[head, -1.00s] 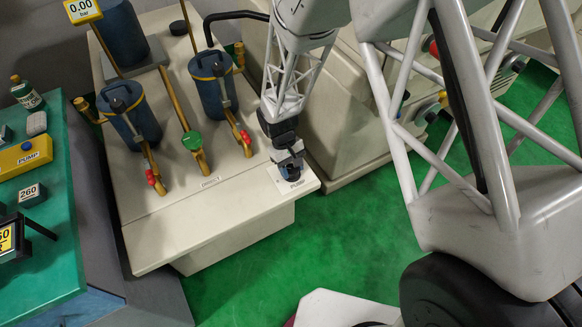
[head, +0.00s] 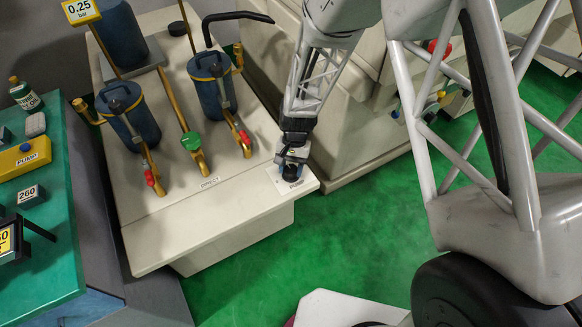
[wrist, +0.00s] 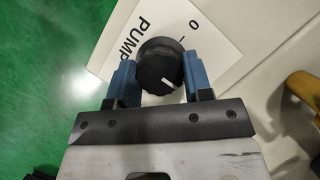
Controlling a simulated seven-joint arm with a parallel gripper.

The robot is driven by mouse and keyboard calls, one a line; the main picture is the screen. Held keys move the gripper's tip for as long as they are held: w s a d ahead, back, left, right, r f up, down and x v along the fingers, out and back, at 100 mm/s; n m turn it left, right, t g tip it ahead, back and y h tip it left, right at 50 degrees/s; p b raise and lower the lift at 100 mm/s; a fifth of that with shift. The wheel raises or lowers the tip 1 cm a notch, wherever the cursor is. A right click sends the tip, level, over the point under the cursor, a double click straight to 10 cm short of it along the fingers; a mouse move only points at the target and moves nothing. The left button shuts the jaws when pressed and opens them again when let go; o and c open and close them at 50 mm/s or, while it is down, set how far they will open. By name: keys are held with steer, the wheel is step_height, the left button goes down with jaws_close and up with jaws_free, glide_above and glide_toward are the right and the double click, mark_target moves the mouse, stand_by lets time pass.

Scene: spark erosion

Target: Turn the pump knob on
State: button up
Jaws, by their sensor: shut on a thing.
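The pump knob (wrist: 157,68) is black and round with a white line on its face. It sits on a white plate marked PUMP (wrist: 122,42), with a 0 and a short mark beside the knob. In the wrist view my gripper (wrist: 158,75) has its blue fingers on both sides of the knob and is shut on it. In the head view the knob (head: 291,177) is at the front right corner of the pale bench, just below my gripper (head: 292,165). The yellow pressure display (head: 81,11) reads 0.25 bar.
On the pale bench (head: 190,230) stand blue filter canisters (head: 213,85) with brass pipes, red valve handles (head: 245,137) and a green valve handle (head: 191,141). A green table (head: 60,245) at left holds a yellow PUMP box (head: 22,160).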

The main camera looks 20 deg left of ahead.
steer(key=shift+m, duration=0.3)
steer(key=o, duration=0.9)
steer(key=shift+r, duration=0.15)
steer(key=shift+v, duration=3.8)
steer(key=shift+d, duration=0.1)
